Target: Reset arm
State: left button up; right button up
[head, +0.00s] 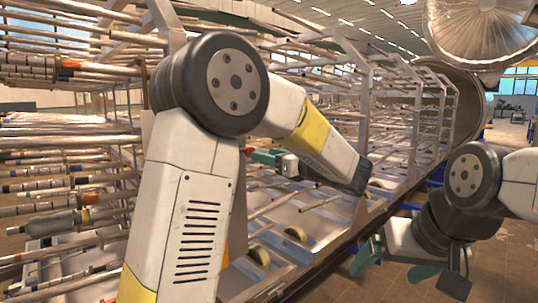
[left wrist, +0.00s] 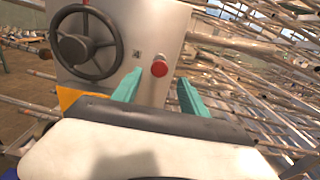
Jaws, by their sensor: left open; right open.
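My left arm fills the middle of the head view. Its gripper (head: 262,157) points left over the rack, partly hidden behind my own arm. In the left wrist view the teal fingers of this gripper (left wrist: 159,78) stand apart with nothing between them. Beyond them is a grey panel (left wrist: 135,57) with a red round button (left wrist: 159,69) and a black handwheel (left wrist: 87,45). My right gripper (head: 394,263) hangs low at the right of the head view, its teal fingers spread and empty, above the brown floor.
A metal rack with many rods (head: 70,150) stands at the left. A long frame with rollers (head: 296,233) runs back into the round chamber opening (head: 468,100). A shiny domed door (head: 482,30) hangs at the upper right. Open tiled floor (head: 330,288) lies at the lower right.

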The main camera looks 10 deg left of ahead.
pick_arm(q)
jog(key=shift+s, duration=0.1)
jog(key=s+a+f+n+g+h, duration=0.65)
jog(key=s+a+f+n, duration=0.3)
jog(key=s+a, duration=0.35)
jog(key=s+d+f+n+t+h, duration=0.1)
jog(key=s+d+n+h, duration=0.3)
jog(key=s+n, duration=0.3)
jog(key=s+d+f+n+h, duration=0.2)
jog(key=s+d+n+h, duration=0.3)
jog(key=s+n+h, duration=0.1)
jog(key=shift+s+d+f+n+t, duration=0.15)
jog(key=shift+s+f+n+t, duration=0.2)
jog(key=shift+n, duration=0.9)
jog(key=shift+s+r, duration=0.1)
pick_arm(e)
jog(key=shift+c, duration=0.2)
